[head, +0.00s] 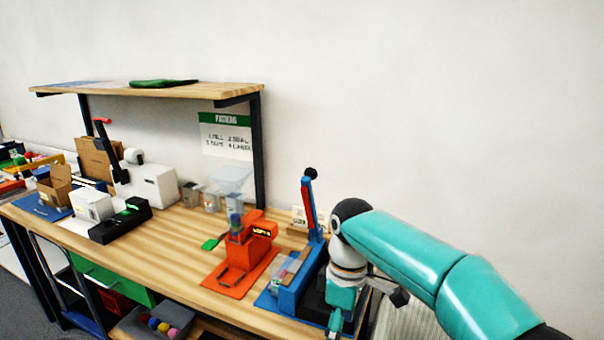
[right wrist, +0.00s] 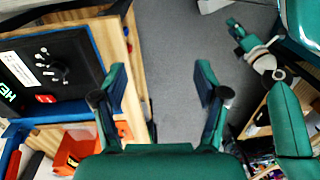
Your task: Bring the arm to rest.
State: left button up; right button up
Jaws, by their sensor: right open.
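My right arm (head: 430,260) comes in from the right in the head view and bends down at the wrist beside the right end of the workbench. Its gripper fills the lower part of the right wrist view, where the two fingers stand wide apart and the right gripper (right wrist: 160,78) is open and empty. Grey floor shows between the fingertips. My left arm is not in the head view. A small teal and white arm part at the upper right of the right wrist view looks like my left wrist and gripper (right wrist: 238,32); its jaws are too small to read.
The wooden workbench (head: 180,240) carries a blue lever press (head: 313,215) close to my right wrist, an orange device (head: 245,245) and a white machine (head: 155,185). A black panel (right wrist: 50,70) lies left of the fingers in the right wrist view. A shelf (head: 200,90) stands above the bench.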

jog(key=s+d+f+m+y, duration=0.1)
jog(key=s+f+m, duration=0.15)
jog(key=f, duration=1.05)
jog(key=s+d+f+m+y, duration=0.15)
jog(key=f+m, duration=0.25)
jog(key=f, duration=0.8)
jog(key=s+d+f+m, duration=0.1)
jog(key=s+f+m, duration=0.3)
jog(key=s, duration=0.5)
jog(key=s+d+f+m+t+y, duration=0.1)
jog(key=s+d+f+m, duration=0.1)
jog(key=s+f+m, duration=0.3)
jog(key=s+f, duration=0.2)
jog(key=s, duration=0.1)
jog(key=shift+s, duration=0.4)
jog(key=shift+f, duration=0.1)
